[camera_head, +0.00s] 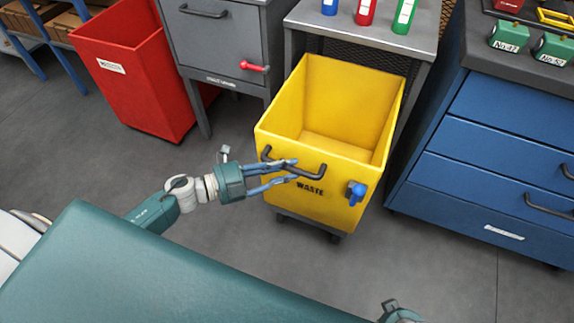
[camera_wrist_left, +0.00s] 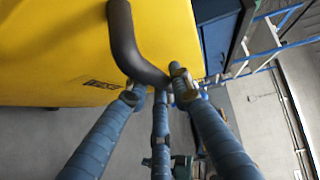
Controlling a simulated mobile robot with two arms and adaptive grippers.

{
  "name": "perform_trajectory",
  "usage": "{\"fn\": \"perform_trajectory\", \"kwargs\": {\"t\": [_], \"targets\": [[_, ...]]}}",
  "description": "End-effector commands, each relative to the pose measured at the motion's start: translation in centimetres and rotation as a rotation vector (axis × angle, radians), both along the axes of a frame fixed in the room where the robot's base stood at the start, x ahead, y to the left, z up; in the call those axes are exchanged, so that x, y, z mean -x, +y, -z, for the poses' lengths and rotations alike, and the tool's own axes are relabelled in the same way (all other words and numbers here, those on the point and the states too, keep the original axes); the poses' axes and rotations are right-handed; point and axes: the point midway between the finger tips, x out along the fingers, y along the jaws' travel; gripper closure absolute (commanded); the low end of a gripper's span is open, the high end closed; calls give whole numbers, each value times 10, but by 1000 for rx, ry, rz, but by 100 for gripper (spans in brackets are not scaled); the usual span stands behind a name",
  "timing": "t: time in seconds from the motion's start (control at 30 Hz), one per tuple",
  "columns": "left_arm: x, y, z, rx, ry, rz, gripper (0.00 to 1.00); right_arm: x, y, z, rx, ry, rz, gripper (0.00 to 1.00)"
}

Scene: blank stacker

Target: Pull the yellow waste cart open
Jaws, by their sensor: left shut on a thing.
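The yellow waste cart (camera_head: 340,165) stands under a grey bench, partly out from it, with its open top showing an empty inside. Its front bears a dark bar handle (camera_head: 310,171), the word WASTE and a blue latch or knob (camera_head: 355,192). My left gripper (camera_head: 291,170) comes in from the left, its blue fingers shut on the handle. In the left wrist view the fingers (camera_wrist_left: 158,92) close around the dark handle (camera_wrist_left: 124,42) against the yellow cart front (camera_wrist_left: 60,50). At the lower right edge a small part of my right arm shows; its fingers are hidden.
A red bin (camera_head: 135,80) and a grey cabinet (camera_head: 222,55) stand left of the cart. A blue drawer cabinet (camera_head: 490,150) stands close on its right. The grey floor in front of the cart is clear.

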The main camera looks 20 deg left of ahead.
Motion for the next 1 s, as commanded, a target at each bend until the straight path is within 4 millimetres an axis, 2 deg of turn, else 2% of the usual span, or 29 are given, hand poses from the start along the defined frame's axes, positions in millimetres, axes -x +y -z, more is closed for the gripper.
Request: {"fn": "perform_trajectory", "kwargs": {"t": [0.2, 0.23, 0.3, 0.67, 0.77, 1.0], "targets": [[1, 0, 2, 3, 6, 0, 100, 0, 0, 0, 0, 0, 0, 100], [1, 0, 2, 2, 5, 1, 73, 0, 0, 0, 0, 0, 0, 100], [1, 0, 2, 2, 5, 1, 59, 0, 0, 0, 0, 0, 0, 100], [3, 3, 0, 0, 3, -1, 59, 0, 0, 0, 0, 1, 1, 100], [11, 11, 0, -2, 4, 0, 59, 0, 0, 0, 0, 1, 1, 100], [45, 47, -6, -2, 7, 0, 59, 0, 0, 0, 0, 1, 0, 100]]}}
